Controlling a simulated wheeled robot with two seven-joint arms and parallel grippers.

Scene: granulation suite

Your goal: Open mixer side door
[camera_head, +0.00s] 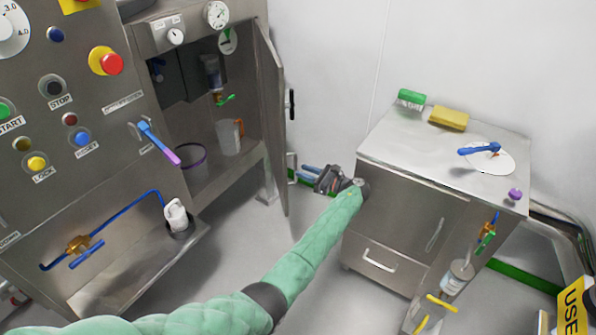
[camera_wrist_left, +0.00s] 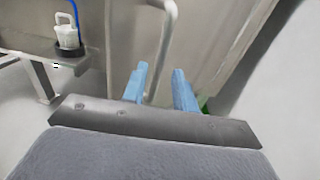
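The mixer side door (camera_head: 268,115) is a grey metal panel that stands swung open at the right of the cabinet, with the inside showing. A metal loop handle (camera_head: 291,168) is low on its edge, and a black handle (camera_head: 291,104) is above it. My left gripper (camera_head: 305,173) has blue fingers and is close to the loop handle. In the left wrist view the fingers are apart, and the handle's bar (camera_wrist_left: 166,50) runs down between them, nearer the left finger. I cannot tell whether they touch it. My right gripper is not in view.
Inside the cabinet (camera_head: 180,110) are a jug (camera_head: 229,137) and a dark-rimmed bucket (camera_head: 190,160). A steel side cabinet (camera_head: 400,205) stands right of my left arm, with a green brush (camera_head: 411,99) and yellow sponge (camera_head: 449,118) on top. Floor is free between them.

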